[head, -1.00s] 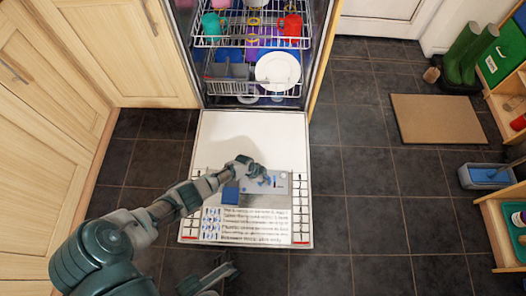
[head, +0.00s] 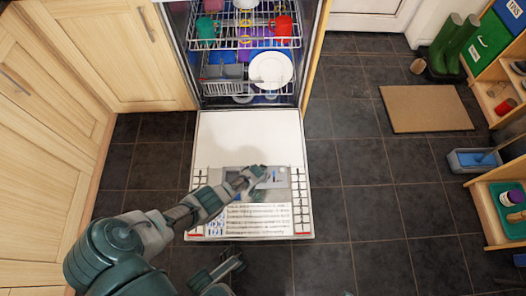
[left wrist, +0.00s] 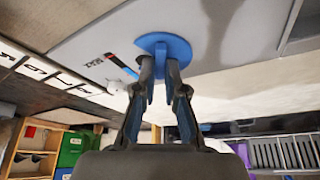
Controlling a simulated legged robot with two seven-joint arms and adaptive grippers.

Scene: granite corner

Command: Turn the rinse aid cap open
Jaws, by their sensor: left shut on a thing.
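The rinse aid cap (left wrist: 165,46) is a blue disc with a raised grip ridge, set in the pale inner face of the open dishwasher door (head: 215,140). My left gripper (left wrist: 162,75) is shut on the cap's ridge in the left wrist view. In the head view the left gripper (head: 262,174) reaches over the dispenser panel (head: 280,194) and largely hides the cap. What seems to be my right gripper (head: 232,264) is low in the head view, apart from the door; its jaws are unclear.
The lower rack (head: 225,88) holds a white plate (head: 271,70) and cutlery basket. Cabinets (head: 100,50) stand to the left. Dark floor tiles are clear right of the door. A brown mat (head: 427,108), boots (head: 455,45) and shelves (head: 500,225) are farther right.

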